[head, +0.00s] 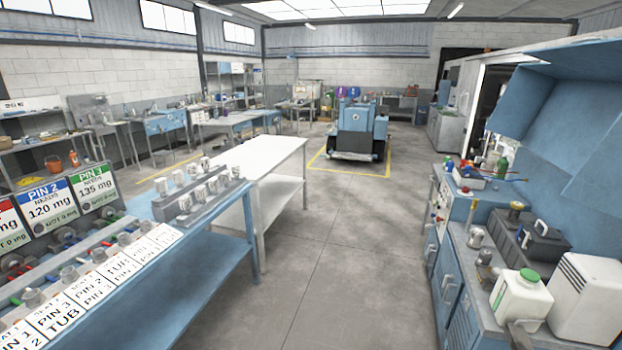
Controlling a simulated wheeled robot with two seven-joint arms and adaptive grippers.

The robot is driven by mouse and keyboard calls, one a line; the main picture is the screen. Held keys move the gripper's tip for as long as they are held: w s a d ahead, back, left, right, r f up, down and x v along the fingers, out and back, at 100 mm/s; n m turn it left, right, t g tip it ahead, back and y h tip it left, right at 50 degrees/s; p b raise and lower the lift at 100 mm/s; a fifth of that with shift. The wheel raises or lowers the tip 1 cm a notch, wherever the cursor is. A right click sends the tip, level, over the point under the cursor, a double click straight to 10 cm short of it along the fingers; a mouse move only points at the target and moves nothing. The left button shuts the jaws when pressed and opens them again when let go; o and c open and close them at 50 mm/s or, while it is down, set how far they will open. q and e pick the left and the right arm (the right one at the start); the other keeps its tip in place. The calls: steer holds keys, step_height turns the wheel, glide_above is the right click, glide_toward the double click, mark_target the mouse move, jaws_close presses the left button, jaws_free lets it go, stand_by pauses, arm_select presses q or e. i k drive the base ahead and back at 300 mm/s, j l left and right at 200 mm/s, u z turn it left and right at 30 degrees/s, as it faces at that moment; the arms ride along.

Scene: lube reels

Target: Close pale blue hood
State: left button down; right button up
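A large pale blue hood (528,98) hangs over the right-hand counter at the upper right. Its angled panels stand well above the counter top, and the front below is open, so the items on the counter show. The right part of the hood is cut off by the picture's edge. No handle can be made out on it. Neither of my grippers can be made out in the head view. A small grey and dark shape at the bottom edge by the counter is too unclear to name.
The counter holds a white jug with a green cap (521,295), a white box (588,298), a dark toolbox (541,243) and small metal cans. Blue cabinets (447,287) stand below. A clear floor aisle (340,260) separates it from the white table (268,160) and the label-covered bench.

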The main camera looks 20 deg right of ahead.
mark_target(573, 121)
steer(key=i+l+z, duration=0.1)
steer(key=i+z, duration=1.05)
steer(key=i+j+z, duration=0.15)
steer(key=i+z, duration=0.65)
steer(key=i+j+z, duration=0.25)
steer(key=z, duration=0.25)
steer(key=i+j+z, duration=0.65)
steer(key=j+z, duration=0.15)
steer(key=z, duration=0.15)
